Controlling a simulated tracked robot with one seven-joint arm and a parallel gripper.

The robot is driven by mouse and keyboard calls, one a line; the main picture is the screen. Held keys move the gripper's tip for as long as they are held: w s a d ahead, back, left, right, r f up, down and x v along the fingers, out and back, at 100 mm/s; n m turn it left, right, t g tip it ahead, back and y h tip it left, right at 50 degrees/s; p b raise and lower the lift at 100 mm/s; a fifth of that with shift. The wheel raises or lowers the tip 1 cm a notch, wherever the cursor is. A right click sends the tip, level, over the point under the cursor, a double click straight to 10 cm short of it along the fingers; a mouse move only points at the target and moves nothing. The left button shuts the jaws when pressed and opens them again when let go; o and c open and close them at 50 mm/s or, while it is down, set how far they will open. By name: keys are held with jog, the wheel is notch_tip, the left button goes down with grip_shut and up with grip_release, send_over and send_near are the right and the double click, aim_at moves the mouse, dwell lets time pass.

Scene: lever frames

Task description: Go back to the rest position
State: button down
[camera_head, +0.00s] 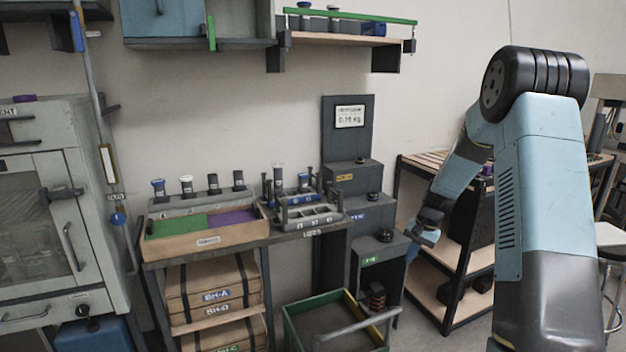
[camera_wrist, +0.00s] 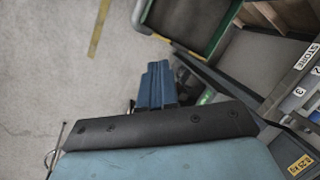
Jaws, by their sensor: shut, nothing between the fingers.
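My arm rises on the right of the head view, bends at a dark elbow and comes down to the left. My gripper (camera_head: 428,232) hangs low at its end, in front of the dark shelf unit and right of the stepped weight stand. It looks small there, and its fingertips are hard to make out. In the wrist view my gripper (camera_wrist: 155,85) shows as blue fingers close together past a dark plate, over grey floor. It is shut and empty.
A green-rimmed bin (camera_head: 289,328) with a handle stands on the floor, left of my gripper. The stepped weight stand (camera_head: 366,213) and dark shelf unit (camera_head: 455,262) are close by. A workbench (camera_head: 300,232) holds trays. A cabinet (camera_head: 60,200) stands far left.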

jog(key=s+a+r+n+t+h, duration=0.1)
jog(key=s+a+r+n, duration=0.15)
jog(key=s+r, duration=0.65)
jog(key=s+a+r+n+t+h, duration=0.1)
jog(key=s+a+r, duration=0.35)
jog(key=r, duration=0.75)
jog(key=s+r+n+t, duration=0.1)
jog(key=s+r, duration=0.3)
jog(key=s, duration=0.8)
jog(key=s+r+n+t+h, duration=0.1)
jog(key=s+r+t, duration=0.1)
jog(key=s, duration=1)
jog(key=shift+s+r, duration=0.15)
jog(key=shift+r, duration=0.75)
